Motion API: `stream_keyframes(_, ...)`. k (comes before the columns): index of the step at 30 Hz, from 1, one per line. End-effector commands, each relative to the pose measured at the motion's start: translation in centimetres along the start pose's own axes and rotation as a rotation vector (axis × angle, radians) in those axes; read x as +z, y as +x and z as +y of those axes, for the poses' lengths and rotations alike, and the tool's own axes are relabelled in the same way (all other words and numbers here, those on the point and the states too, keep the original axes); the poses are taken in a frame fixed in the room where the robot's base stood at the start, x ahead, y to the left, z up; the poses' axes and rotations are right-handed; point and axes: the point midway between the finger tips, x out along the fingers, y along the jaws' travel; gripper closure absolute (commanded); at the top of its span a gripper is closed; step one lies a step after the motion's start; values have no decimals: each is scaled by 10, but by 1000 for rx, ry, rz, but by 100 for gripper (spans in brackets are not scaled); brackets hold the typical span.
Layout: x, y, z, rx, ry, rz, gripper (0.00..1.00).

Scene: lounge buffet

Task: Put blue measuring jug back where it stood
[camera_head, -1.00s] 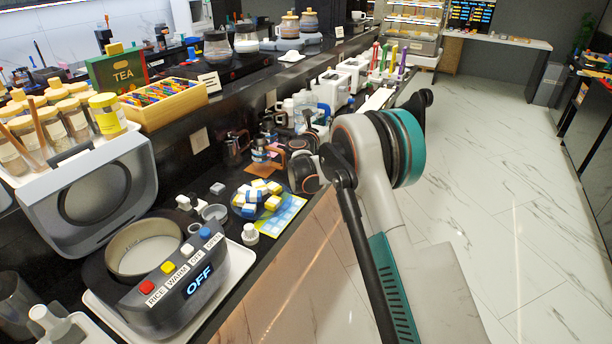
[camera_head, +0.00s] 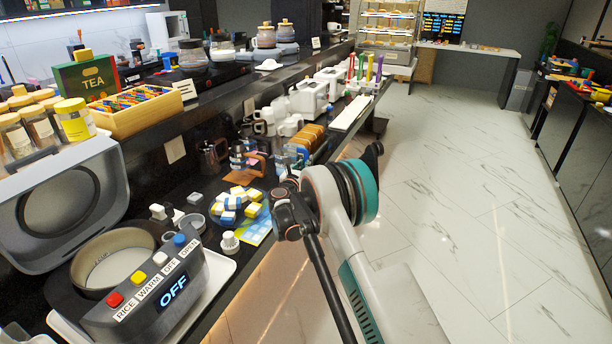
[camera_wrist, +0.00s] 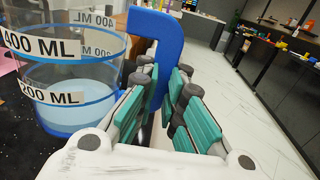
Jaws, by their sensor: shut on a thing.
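The blue measuring jug (camera_wrist: 75,92) fills the left of the wrist view. It is clear, with blue rims, a blue handle (camera_wrist: 150,38), 200 ML and 400 ML labels, and pale blue liquid inside. It looks roughly upright, a little tilted in the picture. My gripper (camera_wrist: 168,75) is shut on the handle, with a teal-padded finger on each side. The jug's base is partly hidden by my gripper. In the head view my arm hides the gripper, and I cannot make out the jug there.
A rice cooker (camera_head: 172,292) with an open lid stands on the dark counter at the front left. A plate of blue, white and yellow blocks (camera_head: 235,203), a white-topped knob (camera_head: 229,242), metal pots (camera_head: 211,157) and white appliances (camera_head: 308,97) line the counter. Marble floor (camera_head: 450,180) lies clear at right.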

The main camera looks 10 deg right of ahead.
Motion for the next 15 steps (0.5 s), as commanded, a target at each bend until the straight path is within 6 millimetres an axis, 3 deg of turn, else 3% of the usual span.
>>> stream_keyframes(7, -34, 0, 0, 0, 0, 0, 100)
stream_keyframes(15, -35, 0, 0, 0, 0, 0, 100)
